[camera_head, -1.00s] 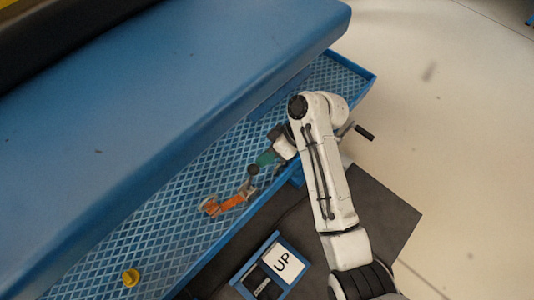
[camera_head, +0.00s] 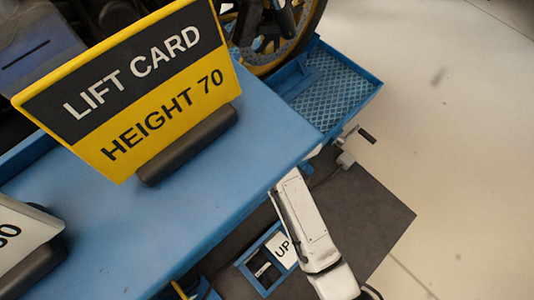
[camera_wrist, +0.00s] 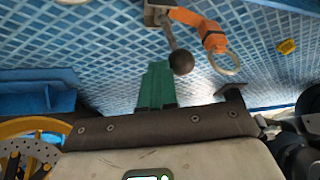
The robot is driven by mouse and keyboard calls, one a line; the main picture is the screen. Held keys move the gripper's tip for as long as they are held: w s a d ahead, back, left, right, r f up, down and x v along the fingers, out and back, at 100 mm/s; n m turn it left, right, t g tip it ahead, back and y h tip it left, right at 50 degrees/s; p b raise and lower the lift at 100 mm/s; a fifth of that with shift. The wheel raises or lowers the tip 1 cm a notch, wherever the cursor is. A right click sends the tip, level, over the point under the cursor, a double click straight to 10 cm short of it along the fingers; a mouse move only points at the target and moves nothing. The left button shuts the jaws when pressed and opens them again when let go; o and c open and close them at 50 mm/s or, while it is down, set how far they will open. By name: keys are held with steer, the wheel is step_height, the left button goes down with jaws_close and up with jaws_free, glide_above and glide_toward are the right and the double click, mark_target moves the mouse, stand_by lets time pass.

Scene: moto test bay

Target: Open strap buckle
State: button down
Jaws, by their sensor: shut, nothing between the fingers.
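In the wrist view the strap buckle (camera_wrist: 158,12) shows at the top as a grey metal piece, cut off by the picture edge. A thin lever runs down from it to a dark ball knob (camera_wrist: 181,62). An orange strap (camera_wrist: 196,24) lies right of it and ends at a pale ring (camera_wrist: 224,62). My gripper (camera_wrist: 157,68) has green fingers, shut and empty, just left of the ball knob. I cannot tell whether they touch it. In the head view my gripper and the buckle are hidden by the blue deck.
The blue deck (camera_head: 262,130) carries a yellow and black lift card (camera_head: 150,75) reading "HEIGHT 70". A blue mesh tray (camera_head: 335,95), a crank handle (camera_head: 366,134) and a box marked "UP" (camera_head: 283,248) lie nearby. A yellow piece (camera_wrist: 287,47) rests on the mesh. Right floor is clear.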

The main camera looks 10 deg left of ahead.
steer(key=shift+s+a+r+p, duration=0.1)
steer(key=shift+s+a+p, duration=0.25)
steer(key=shift+s+p, duration=0.15)
stand_by(0.3)
